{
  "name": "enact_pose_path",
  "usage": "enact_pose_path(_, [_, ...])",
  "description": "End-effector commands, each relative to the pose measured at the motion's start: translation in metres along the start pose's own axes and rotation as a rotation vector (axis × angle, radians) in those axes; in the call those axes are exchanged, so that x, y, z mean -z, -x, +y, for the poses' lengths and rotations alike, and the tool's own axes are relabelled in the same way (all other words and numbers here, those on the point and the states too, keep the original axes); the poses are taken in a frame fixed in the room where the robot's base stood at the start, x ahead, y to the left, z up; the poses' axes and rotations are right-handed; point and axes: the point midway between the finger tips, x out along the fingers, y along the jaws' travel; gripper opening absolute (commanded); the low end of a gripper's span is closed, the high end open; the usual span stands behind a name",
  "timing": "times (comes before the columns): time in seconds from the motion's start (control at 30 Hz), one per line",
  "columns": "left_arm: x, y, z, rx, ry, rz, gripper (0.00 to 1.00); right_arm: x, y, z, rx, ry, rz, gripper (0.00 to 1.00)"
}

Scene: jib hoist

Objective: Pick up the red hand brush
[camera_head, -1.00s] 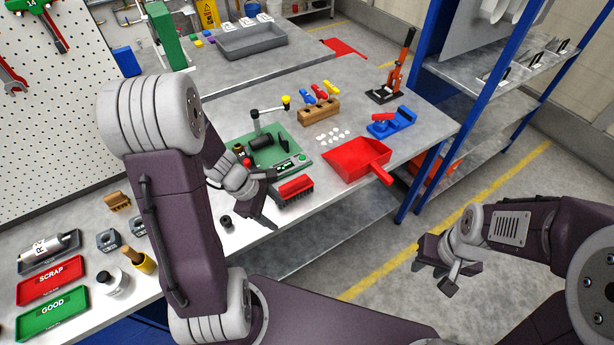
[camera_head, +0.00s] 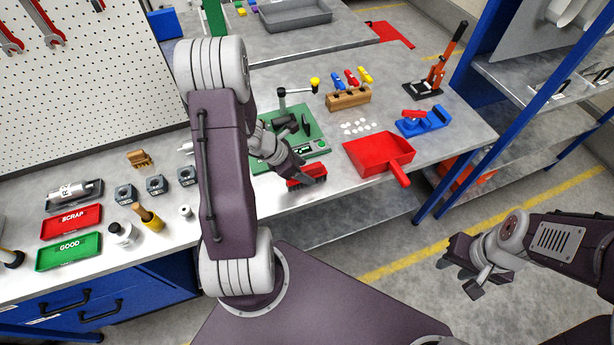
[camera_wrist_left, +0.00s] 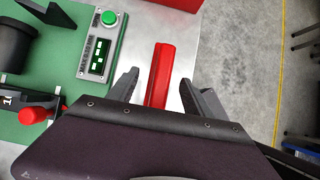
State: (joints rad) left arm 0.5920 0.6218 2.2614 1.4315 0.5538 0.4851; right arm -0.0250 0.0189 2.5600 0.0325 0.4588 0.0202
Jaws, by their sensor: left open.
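The red hand brush (camera_head: 308,176) lies on the grey bench near its front edge, just right of the green board. In the left wrist view, its red back (camera_wrist_left: 158,76) runs lengthwise between the two fingers, with space on both sides. My left gripper (camera_head: 302,172) is open around or just above the brush, and its lower part is hidden. The fingers also show in the left wrist view (camera_wrist_left: 158,90). My right gripper (camera_head: 466,272) hangs over the floor at the right, away from the bench, with its fingers apart and nothing between them.
A green board (camera_head: 300,132) with a device lies left of the brush. A red dustpan (camera_head: 375,152) sits to the right. A wooden block (camera_head: 348,98) and white pieces (camera_head: 358,127) lie behind. The bench's front edge is close to the brush.

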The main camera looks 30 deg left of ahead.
Motion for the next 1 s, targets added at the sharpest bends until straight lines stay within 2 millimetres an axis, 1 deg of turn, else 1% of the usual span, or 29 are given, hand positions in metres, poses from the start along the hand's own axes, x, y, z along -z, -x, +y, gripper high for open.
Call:
enact_pose_path(0.03, [0.001,-0.01,-0.002,0.006,0.0,0.002,0.58,0.0,-0.003,0.0,0.0,0.0,0.0,0.36])
enact_pose_path(0.1, [0.0,-0.024,-0.001,0.006,-0.001,0.002,0.58,0.0,-0.004,0.0,0.0,0.0,0.0,0.36])
enact_pose_path(0.2, [0.0,-0.041,-0.001,0.005,0.0,0.002,0.58,-0.001,-0.007,0.0,0.0,0.0,0.0,0.36])
enact_pose_path(0.3, [0.0,-0.047,0.0,0.001,0.0,0.002,0.58,-0.001,-0.008,0.0,0.0,0.0,0.0,0.36])
enact_pose_path(0.5, [-0.001,-0.047,0.0,0.001,0.0,0.001,0.58,-0.001,-0.007,0.0,0.0,0.0,0.0,0.36])
enact_pose_path(0.57, [-0.001,-0.047,0.0,0.001,0.0,0.001,0.42,-0.001,-0.007,0.0,0.0,0.0,0.0,0.36])
enact_pose_path(0.6, [-0.001,-0.047,0.0,0.001,0.0,0.001,0.31,-0.001,-0.007,0.0,0.0,0.0,0.0,0.36])
enact_pose_path(0.67, [-0.001,-0.047,0.0,0.001,0.0,0.001,0.14,-0.001,-0.007,0.0,0.0,0.0,0.0,0.36])
enact_pose_path(0.7, [-0.001,-0.047,0.0,0.001,0.0,0.001,0.03,-0.001,-0.007,0.0,0.0,0.0,0.0,0.36])
enact_pose_path(0.73, [-0.001,-0.047,0.0,0.001,0.0,0.001,0.0,-0.001,-0.007,0.0,0.0,0.0,0.0,0.36])
enact_pose_path(1.0, [-0.002,-0.045,0.0,0.001,-0.001,0.001,0.0,-0.001,-0.007,0.0,0.0,0.0,0.0,0.36])
